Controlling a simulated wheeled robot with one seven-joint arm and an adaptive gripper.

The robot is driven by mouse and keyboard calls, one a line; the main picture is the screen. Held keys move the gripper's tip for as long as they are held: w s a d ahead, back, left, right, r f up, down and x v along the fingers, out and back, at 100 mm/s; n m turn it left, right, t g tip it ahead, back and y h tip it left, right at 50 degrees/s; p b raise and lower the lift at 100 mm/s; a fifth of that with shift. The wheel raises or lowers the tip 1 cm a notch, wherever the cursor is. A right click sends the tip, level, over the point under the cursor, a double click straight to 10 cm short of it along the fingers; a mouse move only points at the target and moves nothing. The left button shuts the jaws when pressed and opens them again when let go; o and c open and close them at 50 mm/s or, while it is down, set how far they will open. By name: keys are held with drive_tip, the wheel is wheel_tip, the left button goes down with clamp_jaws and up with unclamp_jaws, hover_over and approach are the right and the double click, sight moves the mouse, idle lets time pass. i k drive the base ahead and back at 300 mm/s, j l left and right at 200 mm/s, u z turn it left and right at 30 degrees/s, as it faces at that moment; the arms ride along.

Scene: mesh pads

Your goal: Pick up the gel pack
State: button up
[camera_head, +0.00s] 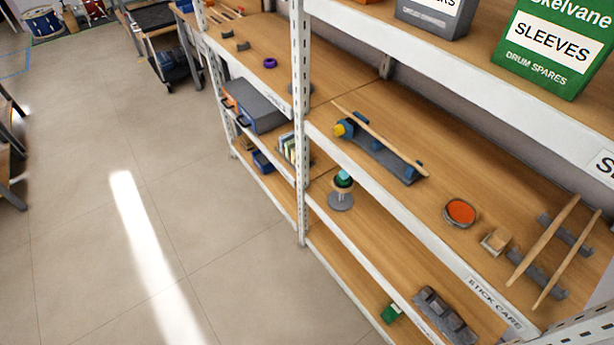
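I cannot tell for certain which thing is the gel pack. A round shallow tin with an orange face (460,212) lies on the upper wooden shelf at the right. A small teal item (343,179) sits on top of a grey round stand (341,199) on the shelf below. A small green block (391,313) lies on a low shelf near the bottom of the picture. A purple ring (270,62) lies on the far shelf section. My gripper is not in view.
A white metal rack upright (299,120) divides the shelves. Drumsticks (543,240) rest on grey holders at the right. A stick lies on a blue-grey holder (380,158). Green and grey boxes stand on the top shelf. The tiled floor (130,220) at left is clear.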

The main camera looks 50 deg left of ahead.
sight(343, 175)
drive_tip(key=u, duration=1.65)
drive_tip(key=i+j+z, duration=0.1)
drive_tip(key=j, duration=0.25)
drive_tip(key=i+j+z, duration=0.1)
drive_tip(key=i+j, duration=0.2)
drive_tip(key=i+j+z, duration=0.1)
drive_tip(key=j, duration=0.4)
drive_tip(key=i+j+z, duration=0.1)
drive_tip(key=j, duration=0.35)
drive_tip(key=i+j+z, duration=0.1)
drive_tip(key=i+j, duration=0.15)
drive_tip(key=j, duration=0.15)
drive_tip(key=i+j, duration=0.15)
drive_tip(key=j, duration=0.3)
drive_tip(key=i+j+z, duration=0.15)
drive_tip(key=j, duration=0.3)
drive_tip(key=i+j+z, duration=0.1)
drive_tip(key=j, duration=0.35)
